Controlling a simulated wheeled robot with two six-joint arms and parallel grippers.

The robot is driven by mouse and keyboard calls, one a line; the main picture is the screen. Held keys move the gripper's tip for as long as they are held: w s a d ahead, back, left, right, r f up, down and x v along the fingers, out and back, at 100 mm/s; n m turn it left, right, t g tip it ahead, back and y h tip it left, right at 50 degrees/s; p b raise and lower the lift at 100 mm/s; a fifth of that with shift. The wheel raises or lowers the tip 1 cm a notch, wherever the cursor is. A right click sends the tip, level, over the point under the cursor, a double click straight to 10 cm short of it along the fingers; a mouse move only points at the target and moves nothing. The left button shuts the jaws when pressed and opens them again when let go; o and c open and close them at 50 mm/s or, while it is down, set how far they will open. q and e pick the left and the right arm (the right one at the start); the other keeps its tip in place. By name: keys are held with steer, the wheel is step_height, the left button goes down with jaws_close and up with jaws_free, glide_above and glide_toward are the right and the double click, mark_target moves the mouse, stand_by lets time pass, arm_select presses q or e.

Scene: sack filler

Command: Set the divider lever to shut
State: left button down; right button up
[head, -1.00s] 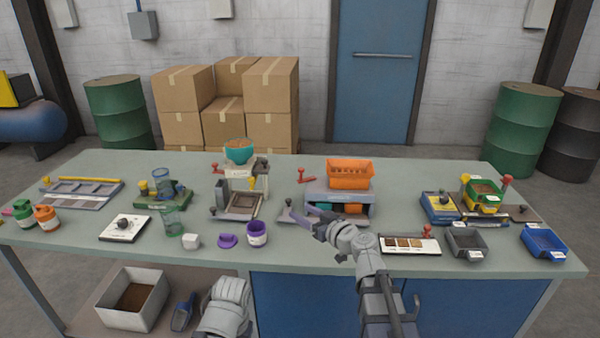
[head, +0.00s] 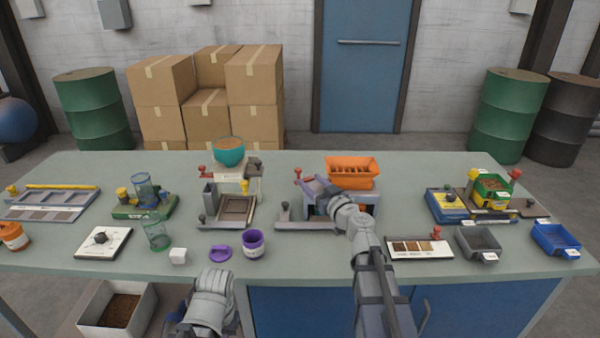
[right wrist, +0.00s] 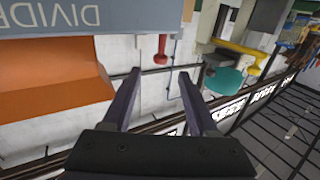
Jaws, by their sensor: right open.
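The divider is the machine with the orange hopper (head: 353,170) on top, at the middle right of the bench. Its lever (head: 298,173) has a red knob and stands at the left of the hopper. In the right wrist view the red lever (right wrist: 161,52) hangs upside down just beyond my fingertips, between them in the picture. The upside-down divider label (right wrist: 60,17) and orange hopper (right wrist: 45,85) are left of it. My right gripper (head: 315,187) is open and empty in front of the lever; it also shows in the wrist view (right wrist: 159,75).
Left of the divider stands a station with a teal bowl (head: 230,152). A purple cup (head: 253,244) stands near the front edge. Right of my arm are a sample board (head: 419,247), a grey bin (head: 478,243) and a blue bin (head: 556,239).

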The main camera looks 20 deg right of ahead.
mark_target(300, 171)
steer(key=x, duration=0.6)
steer(key=shift+w+a, duration=0.1)
steer(key=shift+w, duration=0.2)
jaws_close()
